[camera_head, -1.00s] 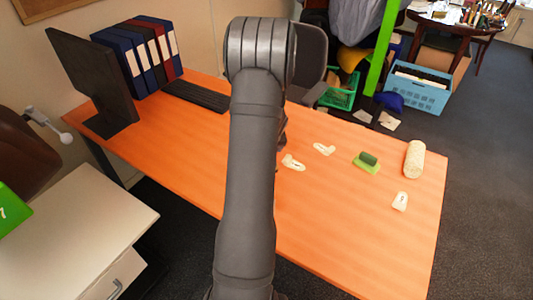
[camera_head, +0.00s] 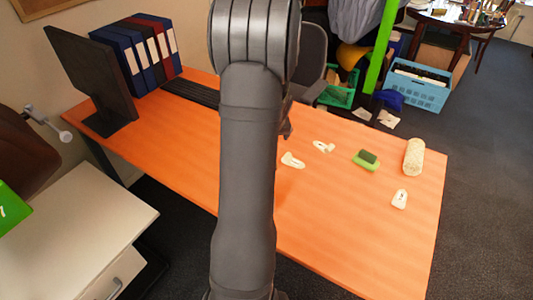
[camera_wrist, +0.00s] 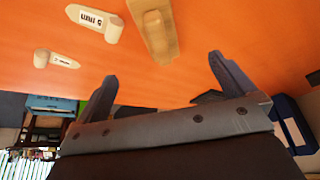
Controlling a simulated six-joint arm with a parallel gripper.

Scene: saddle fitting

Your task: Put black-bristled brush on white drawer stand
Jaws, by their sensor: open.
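A tan wooden piece with a raised oval top (camera_wrist: 158,38) lies on the orange table, beyond and between my fingertips in the wrist view. It may be the back of the brush; no black bristles show. In the head view my arm hides that spot. My gripper (camera_wrist: 162,68) is open and empty, its two fingers apart and not touching the piece. In the head view only a bit of the gripper end shows behind my arm. The white drawer stand (camera_head: 75,225) is at the lower left in the head view, its top bare.
The orange table (camera_head: 340,225) holds white labelled pieces (camera_head: 292,160), a green block with a darker top (camera_head: 366,160) and a cream roll (camera_head: 413,157) on the right. A monitor (camera_head: 90,80), keyboard (camera_head: 190,92) and binders (camera_head: 140,50) stand at the back left.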

